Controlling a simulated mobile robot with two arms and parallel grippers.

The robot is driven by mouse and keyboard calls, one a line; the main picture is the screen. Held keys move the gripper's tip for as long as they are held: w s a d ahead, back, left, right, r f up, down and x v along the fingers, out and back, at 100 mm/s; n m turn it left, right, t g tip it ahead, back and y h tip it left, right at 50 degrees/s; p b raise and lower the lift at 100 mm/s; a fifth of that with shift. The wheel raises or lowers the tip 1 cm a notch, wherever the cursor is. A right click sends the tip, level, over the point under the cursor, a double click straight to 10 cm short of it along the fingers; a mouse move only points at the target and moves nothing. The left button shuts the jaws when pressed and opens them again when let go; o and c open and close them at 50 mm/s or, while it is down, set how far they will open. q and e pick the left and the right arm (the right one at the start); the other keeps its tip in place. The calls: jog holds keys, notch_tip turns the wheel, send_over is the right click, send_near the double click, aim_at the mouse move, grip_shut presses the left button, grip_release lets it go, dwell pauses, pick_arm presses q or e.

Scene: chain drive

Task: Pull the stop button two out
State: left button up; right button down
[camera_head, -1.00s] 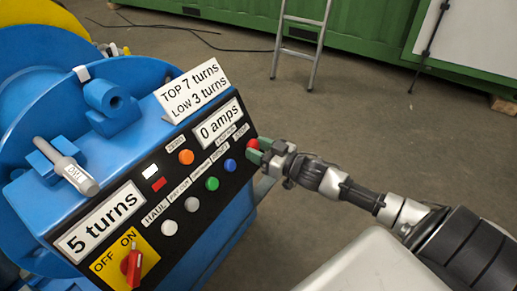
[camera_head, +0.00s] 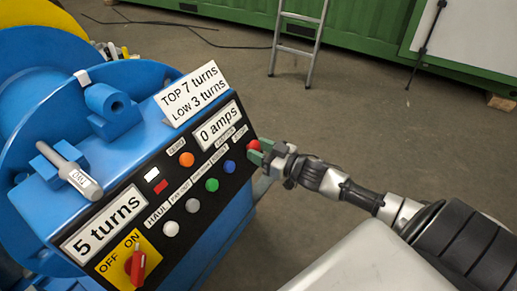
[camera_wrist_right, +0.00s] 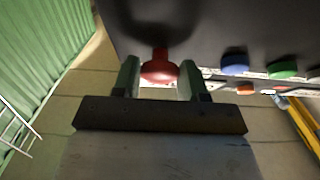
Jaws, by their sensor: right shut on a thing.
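The red stop button (camera_head: 253,145) is at the upper right end of the black control panel. It has a mushroom-shaped head. My right gripper (camera_head: 262,152) reaches it from the right, with its green fingers around the head. In the right wrist view, the red button (camera_wrist_right: 160,70) stands out from the panel on a red stem. The two green fingers of my right gripper (camera_wrist_right: 160,80) are on either side of it, shut on the head. My left gripper is not in view.
Blue (camera_head: 211,184), green and orange buttons sit close to the stop button on the panel. A red rotary switch (camera_head: 137,268) is at the lower left. Open floor lies right of the blue machine (camera_head: 60,205). A ladder (camera_head: 297,40) stands behind.

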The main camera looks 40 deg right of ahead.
jog(key=c, duration=0.6)
grip_release()
jog(key=shift+s+d, duration=0.1)
jog(key=shift+s, duration=0.05)
jog(key=shift+s, duration=0.2)
pick_arm(q)
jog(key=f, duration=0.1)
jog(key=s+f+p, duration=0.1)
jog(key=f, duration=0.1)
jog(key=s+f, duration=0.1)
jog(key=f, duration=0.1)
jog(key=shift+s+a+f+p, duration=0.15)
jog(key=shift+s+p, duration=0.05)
jog(key=shift+p, duration=0.2)
pick_arm(e)
jog(key=v, duration=1)
jog(key=shift+s+d, duration=0.15)
jog(key=shift+f, duration=0.1)
